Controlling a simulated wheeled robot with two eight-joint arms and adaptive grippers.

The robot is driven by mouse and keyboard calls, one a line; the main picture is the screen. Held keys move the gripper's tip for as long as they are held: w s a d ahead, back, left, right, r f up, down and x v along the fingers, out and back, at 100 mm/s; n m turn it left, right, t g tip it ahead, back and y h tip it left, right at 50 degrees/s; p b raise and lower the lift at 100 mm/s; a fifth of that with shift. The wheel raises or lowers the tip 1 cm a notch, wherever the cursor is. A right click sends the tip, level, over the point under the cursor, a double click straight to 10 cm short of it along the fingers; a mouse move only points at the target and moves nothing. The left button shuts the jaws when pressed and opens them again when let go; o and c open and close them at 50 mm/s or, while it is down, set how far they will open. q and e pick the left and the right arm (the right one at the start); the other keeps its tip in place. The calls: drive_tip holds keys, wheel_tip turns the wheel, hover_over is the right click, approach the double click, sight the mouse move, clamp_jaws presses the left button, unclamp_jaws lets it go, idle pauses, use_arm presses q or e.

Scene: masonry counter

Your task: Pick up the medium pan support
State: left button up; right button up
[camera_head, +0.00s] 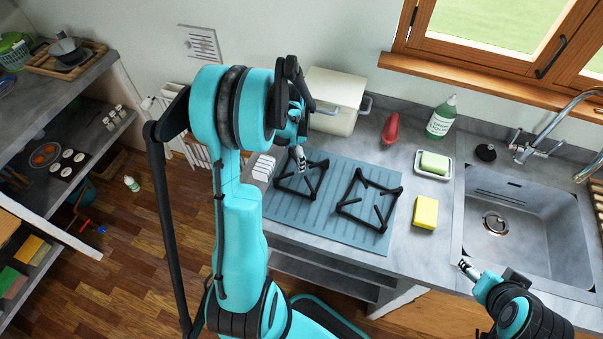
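Two black pan supports lie on a blue-grey ribbed mat (300,216) on the counter. The left pan support (311,180) is a little smaller, and the right pan support (372,204) is larger. I cannot tell from size alone which is the medium one. My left gripper (301,160) reaches down at the back edge of the left pan support, and my arm covers part of that area. Whether it touches the support or its fingers are closed is unclear. My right gripper (467,266) is over the counter's front edge by the sink, away from both supports.
The sink (520,247) is at right, shelves (75,95) at far left.

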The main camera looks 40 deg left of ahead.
use_arm(q)
drive_tip(key=c, duration=1.3)
